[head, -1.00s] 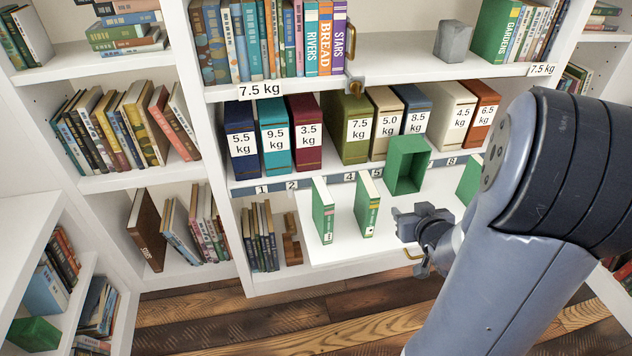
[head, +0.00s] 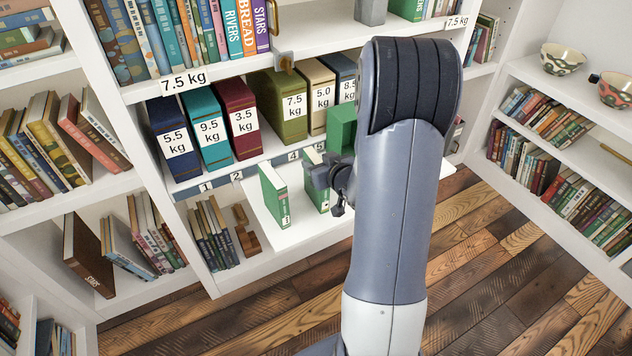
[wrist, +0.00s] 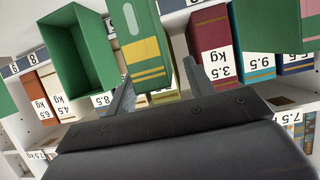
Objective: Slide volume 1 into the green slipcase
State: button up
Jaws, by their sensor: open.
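The green slipcase (head: 342,122) stands on the white pull-out board (head: 266,222), partly hidden by my arm; its open front faces the wrist view (wrist: 77,52). Two slim green books stand upright on the board. One (head: 273,198) is at the left; the other (head: 316,183) is nearer the slipcase, partly behind my gripper (head: 326,174). I cannot read which is volume 1. In the wrist view my gripper (wrist: 156,74) is open, its fingers either side of a green book with yellow bands (wrist: 143,45). I cannot tell if they touch it.
Behind the board stands a row of weight-labelled boxes, among them a dark red one (head: 238,120) and an olive one (head: 280,105). A shelf of books with a brass latch (head: 284,60) is above. The plank floor (head: 490,250) is clear at right.

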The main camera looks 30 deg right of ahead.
jog(key=shift+x, duration=1.05)
grip_shut()
